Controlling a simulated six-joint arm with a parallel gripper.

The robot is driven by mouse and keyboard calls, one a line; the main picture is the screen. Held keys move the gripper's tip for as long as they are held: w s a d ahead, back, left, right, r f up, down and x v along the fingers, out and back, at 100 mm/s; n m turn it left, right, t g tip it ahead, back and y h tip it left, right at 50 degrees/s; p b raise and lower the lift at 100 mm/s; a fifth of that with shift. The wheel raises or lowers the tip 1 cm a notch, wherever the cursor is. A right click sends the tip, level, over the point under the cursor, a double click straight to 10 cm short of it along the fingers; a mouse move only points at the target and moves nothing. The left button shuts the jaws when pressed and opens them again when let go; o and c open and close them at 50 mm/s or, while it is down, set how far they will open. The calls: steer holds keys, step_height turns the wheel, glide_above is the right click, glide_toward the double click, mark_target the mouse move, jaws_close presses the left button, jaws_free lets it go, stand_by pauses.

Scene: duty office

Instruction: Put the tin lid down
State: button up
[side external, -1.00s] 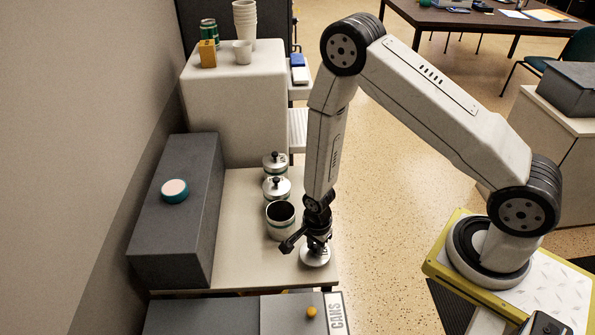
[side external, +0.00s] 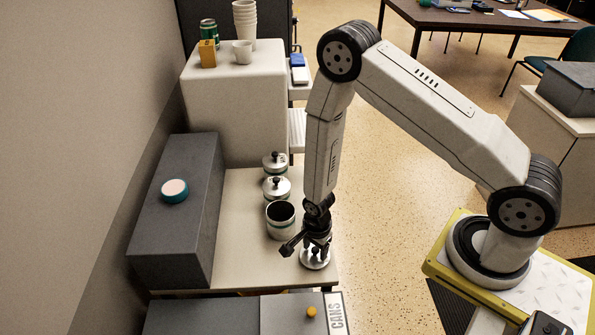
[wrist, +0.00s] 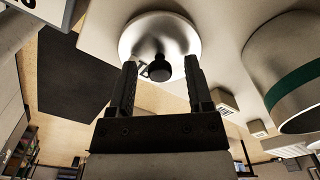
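The tin lid (side external: 313,264), a silvery disc with a black knob, lies on the pale counter (side external: 240,260) near its front right corner. In the wrist view the lid (wrist: 160,32) shows its knob between the fingertips of my gripper (wrist: 160,66), with a gap on both sides. My gripper (side external: 318,248) is open, just above the lid. The open tin (side external: 281,222), white with a green band and dark inside, stands to the left of the lid, apart from it.
Two lidded tins (side external: 276,188) stand behind the open tin. A grey box (side external: 175,215) with a teal round object (side external: 174,190) on it borders the counter at left. A CANS sign (side external: 337,313) is at the front edge.

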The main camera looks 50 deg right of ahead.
steer(key=shift+r, duration=0.1)
step_height(320, 180, up, 12)
stand_by(1.1)
steer(key=shift+r, duration=0.15)
stand_by(0.5)
step_height(320, 180, up, 8)
steer(key=n+t, duration=0.1)
steer(key=n, duration=0.8)
glide_above(315, 249)
steer(key=s+d, duration=0.1)
steer(key=d, duration=0.1)
steer(key=s+r+n+t, duration=0.1)
steer(key=s+r+n, duration=0.2)
steer(key=r+n, duration=0.3)
steer(key=d+n, duration=0.1)
steer(key=n, duration=0.2)
steer(key=shift+s+r+t, duration=0.15)
steer(key=shift+s+t, duration=0.15)
steer(key=shift+s, duration=0.05)
